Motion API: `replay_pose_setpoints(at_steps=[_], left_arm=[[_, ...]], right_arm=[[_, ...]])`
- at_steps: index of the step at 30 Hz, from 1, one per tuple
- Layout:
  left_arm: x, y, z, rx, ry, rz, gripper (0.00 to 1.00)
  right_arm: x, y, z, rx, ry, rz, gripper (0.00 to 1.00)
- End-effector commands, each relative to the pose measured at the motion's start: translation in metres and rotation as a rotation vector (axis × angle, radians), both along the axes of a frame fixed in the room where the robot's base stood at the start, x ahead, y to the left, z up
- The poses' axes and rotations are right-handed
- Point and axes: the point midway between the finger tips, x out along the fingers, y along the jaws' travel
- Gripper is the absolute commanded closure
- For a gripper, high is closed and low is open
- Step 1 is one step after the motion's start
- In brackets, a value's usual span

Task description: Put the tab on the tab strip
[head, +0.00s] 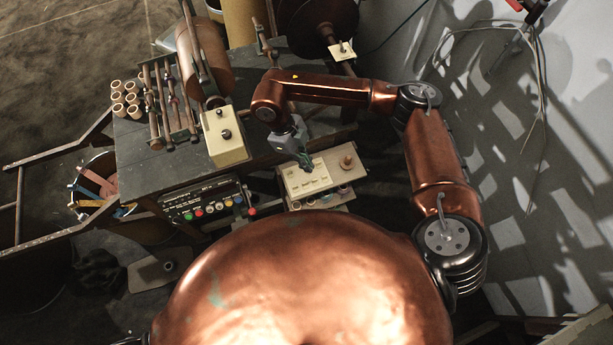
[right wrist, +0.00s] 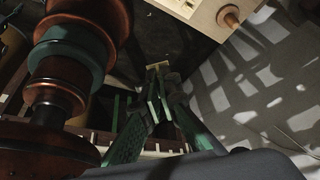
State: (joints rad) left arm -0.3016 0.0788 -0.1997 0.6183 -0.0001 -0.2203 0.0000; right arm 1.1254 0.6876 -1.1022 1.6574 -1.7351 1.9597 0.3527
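The tab strip (head: 309,183) is a pale board with several small light pieces on it, on a cream block at the table's front right edge. Part of that block shows at the top right of the right wrist view (right wrist: 202,22). My right gripper (head: 306,164) points down over the strip's back edge. In the right wrist view its green fingers (right wrist: 157,78) converge on a small tan tab (right wrist: 158,65) at their tips. In the head view the tab is too small to tell from the fingertips. My left gripper is in neither view.
A wooden knob (head: 347,161) stands on the block right of the strip. A cream box (head: 222,136) with a dark knob stands to the left. A control panel (head: 207,203) with coloured buttons is at the table's front. Several small spools (head: 125,99) stand at the far left.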

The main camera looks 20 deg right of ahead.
Motion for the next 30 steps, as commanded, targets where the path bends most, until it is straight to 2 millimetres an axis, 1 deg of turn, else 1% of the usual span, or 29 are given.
replay_pose_setpoints(at_steps=[1, 6, 11, 12, 18, 24, 27, 30], left_arm=[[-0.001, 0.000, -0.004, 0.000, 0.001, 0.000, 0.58], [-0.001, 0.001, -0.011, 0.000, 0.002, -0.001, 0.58], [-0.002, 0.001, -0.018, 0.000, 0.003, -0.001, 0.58], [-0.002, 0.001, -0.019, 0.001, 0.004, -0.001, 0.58], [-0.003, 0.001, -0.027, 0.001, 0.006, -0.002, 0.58], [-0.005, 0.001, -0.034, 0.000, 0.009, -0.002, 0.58], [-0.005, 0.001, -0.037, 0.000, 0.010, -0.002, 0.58], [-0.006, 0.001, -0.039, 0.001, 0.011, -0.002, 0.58]], right_arm=[[-0.002, 0.004, -0.009, 0.004, 0.009, -0.138, 1.00], [-0.005, 0.017, -0.026, 0.004, 0.011, -0.647, 1.00], [-0.008, 0.029, -0.041, 0.001, 0.011, -1.111, 1.00], [-0.009, 0.032, -0.045, 0.003, 0.012, -1.225, 1.00], [-0.012, 0.045, -0.062, 0.000, 0.002, -1.760, 1.00], [-0.015, 0.059, -0.078, 0.001, 0.002, -2.246, 1.00], [-0.016, 0.064, -0.084, 0.001, 0.000, -2.438, 1.00], [-0.017, 0.068, -0.089, 0.000, 0.000, -2.582, 1.00]])
